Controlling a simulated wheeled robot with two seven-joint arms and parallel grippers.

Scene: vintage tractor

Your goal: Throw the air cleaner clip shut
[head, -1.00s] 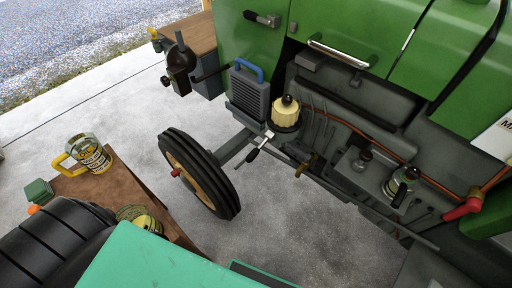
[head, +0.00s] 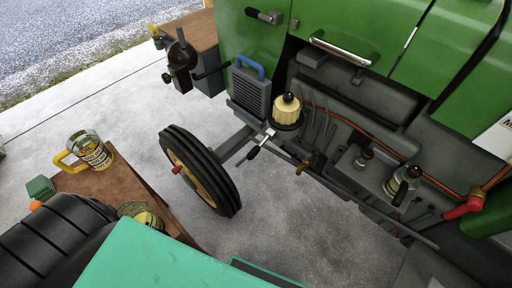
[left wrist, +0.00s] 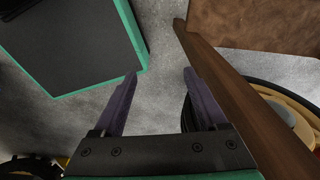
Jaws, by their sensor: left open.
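The green tractor's side (head: 345,90) fills the right of the head view. A cream canister with a black knob (head: 287,108), which looks like the air cleaner, stands upright on its flank. Just below it, a thin metal lever with a black grip (head: 257,147) sticks out down and left; I cannot tell whether this is the clip. My left gripper (left wrist: 160,74) shows in the left wrist view, fingers apart and empty, over the concrete floor and beside a wooden edge. It is far from the canister. My right gripper is not in view.
A wooden bench (head: 125,190) at left holds a yellow-handled oil jug (head: 90,153), a green box (head: 40,188) and a tin (head: 145,216). The front wheel (head: 200,172) stands between bench and tractor. A glass bowl (head: 402,182) is further right. Bare floor lies right of the wheel.

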